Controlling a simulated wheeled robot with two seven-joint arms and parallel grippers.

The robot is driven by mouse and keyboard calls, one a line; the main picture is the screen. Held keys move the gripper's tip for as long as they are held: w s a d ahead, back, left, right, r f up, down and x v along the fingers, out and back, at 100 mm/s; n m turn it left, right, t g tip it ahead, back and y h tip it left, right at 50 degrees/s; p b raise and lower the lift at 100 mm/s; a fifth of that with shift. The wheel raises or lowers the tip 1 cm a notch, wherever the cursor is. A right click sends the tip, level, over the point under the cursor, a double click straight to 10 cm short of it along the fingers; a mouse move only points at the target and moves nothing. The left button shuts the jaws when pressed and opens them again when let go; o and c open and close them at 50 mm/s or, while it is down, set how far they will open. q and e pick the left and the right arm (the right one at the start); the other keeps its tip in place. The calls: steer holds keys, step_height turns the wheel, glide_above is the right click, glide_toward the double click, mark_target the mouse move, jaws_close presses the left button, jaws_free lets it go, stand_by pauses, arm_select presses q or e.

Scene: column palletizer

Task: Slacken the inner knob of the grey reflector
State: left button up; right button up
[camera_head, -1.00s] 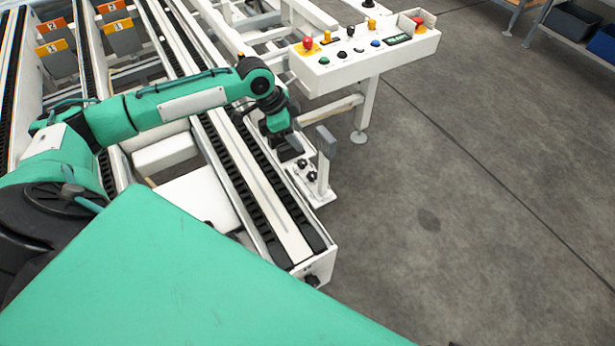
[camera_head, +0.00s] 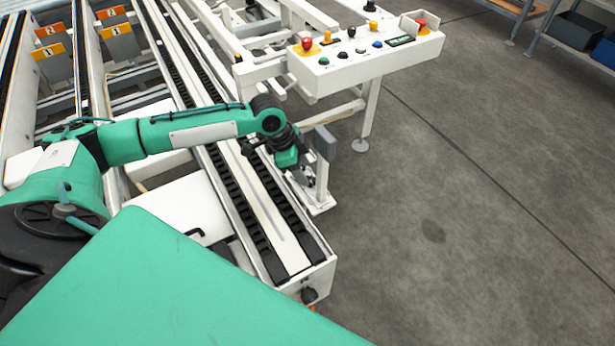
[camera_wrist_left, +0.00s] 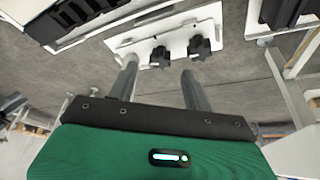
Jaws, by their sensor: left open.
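The grey reflector (camera_head: 326,143) stands on a white post beside the conveyor's near end. Its white foot plate (camera_head: 320,208) also shows in the left wrist view (camera_wrist_left: 122,41) with two black star knobs, one at the middle (camera_wrist_left: 160,57) and one to its right (camera_wrist_left: 199,47). I cannot tell for sure which is the inner one. My left gripper (camera_head: 307,179) is over the plate and hides the knobs in the head view. In the left wrist view its fingers (camera_wrist_left: 160,70) are apart and empty, with the middle knob showing between the tips; contact cannot be told.
The conveyor rail (camera_head: 268,215) runs along the left of the foot plate. A white control box (camera_head: 345,66) with coloured buttons stands behind the reflector. Open grey floor (camera_head: 460,200) lies to the right.

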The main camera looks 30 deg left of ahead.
mark_target(310, 179)
arm_select(q)
steer(key=shift+x, duration=1.8)
arm_select(e)
steer(key=shift+w+a+f+t+y, duration=0.25)
steer(key=shift+w+a+t, duration=0.2)
steer(key=shift+a, duration=0.25)
arm_select(q)
steer(key=c, duration=1)
steer(key=shift+r, duration=0.15)
steer(key=n+p, duration=0.1)
steer(key=p, duration=0.2)
steer(key=shift+r+p, duration=0.25)
steer(key=shift+p, duration=0.15)
steer(key=n+p, duration=0.1)
steer(key=p, duration=0.1)
steer(key=n+t+p, duration=0.1)
steer(key=p, duration=0.1)
steer(key=shift+f+y+p, duration=0.25)
steer(key=shift+y+p, duration=0.05)
arm_select(e)
steer(key=s+d+f+g+h, duration=0.1)
steer(key=d+f+g, duration=0.1)
steer(key=f, duration=0.4)
steer(key=s+d+f+g, duration=0.1)
steer(key=f+g, duration=0.1)
steer(key=f, duration=0.4)
steer(key=shift+s+d+f+g+h, duration=0.3)
steer(key=shift+s+d+g+h, duration=0.05)
steer(key=shift+s, duration=0.05)
